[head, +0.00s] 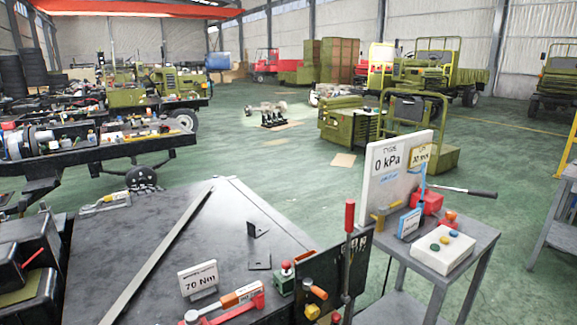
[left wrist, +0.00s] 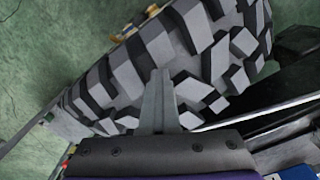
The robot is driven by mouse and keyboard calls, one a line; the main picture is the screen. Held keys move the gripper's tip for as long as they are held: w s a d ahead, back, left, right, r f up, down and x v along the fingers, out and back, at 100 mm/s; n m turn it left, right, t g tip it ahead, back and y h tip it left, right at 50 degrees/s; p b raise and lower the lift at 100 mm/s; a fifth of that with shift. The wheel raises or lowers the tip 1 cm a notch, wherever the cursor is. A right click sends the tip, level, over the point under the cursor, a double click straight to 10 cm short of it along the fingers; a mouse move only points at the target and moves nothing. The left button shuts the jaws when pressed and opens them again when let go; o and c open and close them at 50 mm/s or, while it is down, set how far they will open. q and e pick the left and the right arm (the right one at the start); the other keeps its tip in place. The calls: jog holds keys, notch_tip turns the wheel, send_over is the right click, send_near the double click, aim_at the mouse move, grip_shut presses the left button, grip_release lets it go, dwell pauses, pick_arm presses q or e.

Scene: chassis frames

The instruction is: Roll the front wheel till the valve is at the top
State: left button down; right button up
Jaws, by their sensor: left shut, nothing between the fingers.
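A large tyre (left wrist: 205,50) with chunky grey tread blocks fills the upper middle of the left wrist view, seen tread-on. My left gripper (left wrist: 160,74) is shut and empty, its fingertips in front of the tread; I cannot tell whether they touch it. The wheel's side face and its valve are not visible there. In the head view a small dark wheel (head: 141,178) shows under the near end of the chassis frame (head: 115,153) at left; its valve cannot be made out. Neither gripper shows in the head view, and my right gripper is in no view.
A dark workbench (head: 150,240) with a 70 Nm sign (head: 198,278) and tools fills the near left. A grey side table (head: 465,255) holds a 0 kPa board (head: 383,165) and a button box (head: 443,251). Green floor (head: 270,175) is open beyond the bench.

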pick_arm(q)
jog(key=shift+r+p, duration=0.4)
notch_tip(320, 180, up, 7)
jog(key=p, duration=0.5)
jog(key=s+d+r+t+p, duration=0.3)
jog(key=s+r+t+p, duration=0.2)
jog(key=r, duration=0.5)
jog(key=shift+s+m+p, duration=0.3)
jog(key=shift+s+m, duration=0.1)
jog(key=shift+s, duration=0.85)
